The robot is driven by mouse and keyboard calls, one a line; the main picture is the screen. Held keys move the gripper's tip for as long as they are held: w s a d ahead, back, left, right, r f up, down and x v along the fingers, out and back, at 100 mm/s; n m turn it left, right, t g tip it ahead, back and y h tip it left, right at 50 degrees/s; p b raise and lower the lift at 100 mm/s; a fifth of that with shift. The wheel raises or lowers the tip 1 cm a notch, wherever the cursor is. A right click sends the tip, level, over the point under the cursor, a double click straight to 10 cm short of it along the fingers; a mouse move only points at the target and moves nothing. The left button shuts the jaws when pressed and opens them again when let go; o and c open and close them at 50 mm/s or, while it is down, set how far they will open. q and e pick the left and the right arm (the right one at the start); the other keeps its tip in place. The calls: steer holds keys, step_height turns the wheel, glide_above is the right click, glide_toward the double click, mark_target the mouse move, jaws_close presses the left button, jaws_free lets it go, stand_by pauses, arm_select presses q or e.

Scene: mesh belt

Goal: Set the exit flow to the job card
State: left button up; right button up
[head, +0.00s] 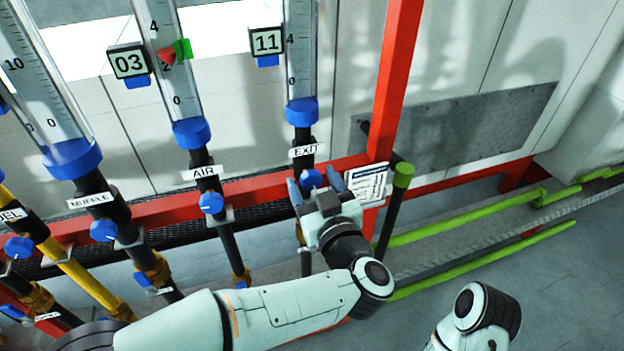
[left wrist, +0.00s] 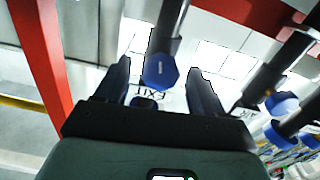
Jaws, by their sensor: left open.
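The exit flow tube (head: 300,55) is clear, with a scale and a blue collar (head: 302,111). No float shows in its visible part. Below the "EXIT" label (head: 304,151) is its blue valve knob (head: 311,179). My left gripper (head: 316,184) is open, with its fingers on either side of this knob. In the left wrist view the knob (left wrist: 160,71) lies between the open fingers (left wrist: 159,78); contact cannot be told. A white card (head: 368,183), likely the job card, hangs right of the gripper by the red post; its text is too small to read. My right gripper is out of view.
Left of it stand the AIR tube (head: 176,75), with a red float (head: 167,56) beside a green marker (head: 182,49), and the MUFFLE tube (head: 35,90). Number plates read 03 (head: 129,63) and 11 (head: 267,41). A red post (head: 397,70) and green-capped lever (head: 403,175) stand close right.

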arm_select(q)
steer(key=b+v, duration=0.1)
steer(key=v, duration=1.1)
steer(key=shift+s, duration=0.2)
